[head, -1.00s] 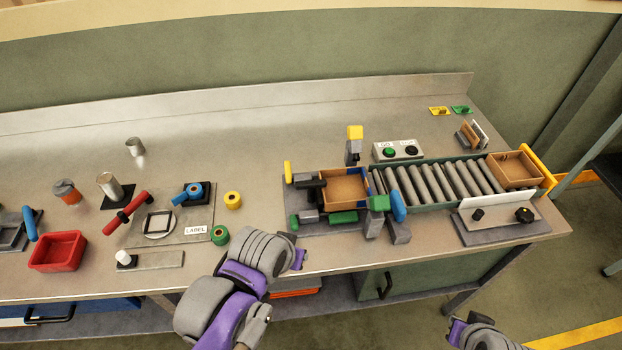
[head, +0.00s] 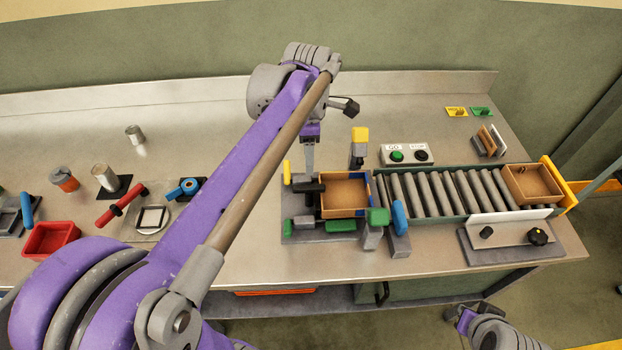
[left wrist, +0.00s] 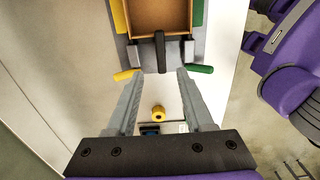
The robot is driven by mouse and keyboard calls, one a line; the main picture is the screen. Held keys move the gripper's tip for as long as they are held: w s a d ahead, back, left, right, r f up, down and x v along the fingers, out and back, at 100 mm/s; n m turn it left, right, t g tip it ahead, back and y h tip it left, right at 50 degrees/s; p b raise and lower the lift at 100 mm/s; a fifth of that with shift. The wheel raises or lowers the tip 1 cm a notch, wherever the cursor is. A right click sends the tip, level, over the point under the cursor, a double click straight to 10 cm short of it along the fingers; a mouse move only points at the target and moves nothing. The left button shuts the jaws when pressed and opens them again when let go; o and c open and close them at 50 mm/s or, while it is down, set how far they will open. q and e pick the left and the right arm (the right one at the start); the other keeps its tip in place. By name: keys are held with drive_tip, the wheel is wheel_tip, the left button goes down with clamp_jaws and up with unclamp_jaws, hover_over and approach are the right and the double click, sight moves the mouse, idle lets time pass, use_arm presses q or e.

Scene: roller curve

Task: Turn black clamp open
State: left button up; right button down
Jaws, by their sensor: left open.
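The black clamp (head: 308,187) is a short black handle on a grey block at the left end of the cardboard box (head: 345,188), in the fixture on the bench. It also shows in the left wrist view (left wrist: 160,50), pointing from the box toward the gap between my fingers. My left gripper (head: 308,170) is above and just behind the clamp in the head view, fingers pointing down. In the wrist view my left gripper (left wrist: 160,75) is open and empty, its fingertips apart on either side of the handle's line.
A yellow handle (head: 287,172) and a green handle (head: 304,223) flank the clamp. A yellow-topped post (head: 359,145) stands behind the box. The roller conveyor (head: 440,190) runs right. My left arm covers part of the bench left of the fixture.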

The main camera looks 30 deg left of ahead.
sight(309, 186)
use_arm(q)
wheel_tip(309, 186, down, 10)
drive_tip(key=shift+s+r, duration=0.1)
drive_tip(key=shift+s, duration=0.05)
idle(0.3)
clamp_jaws()
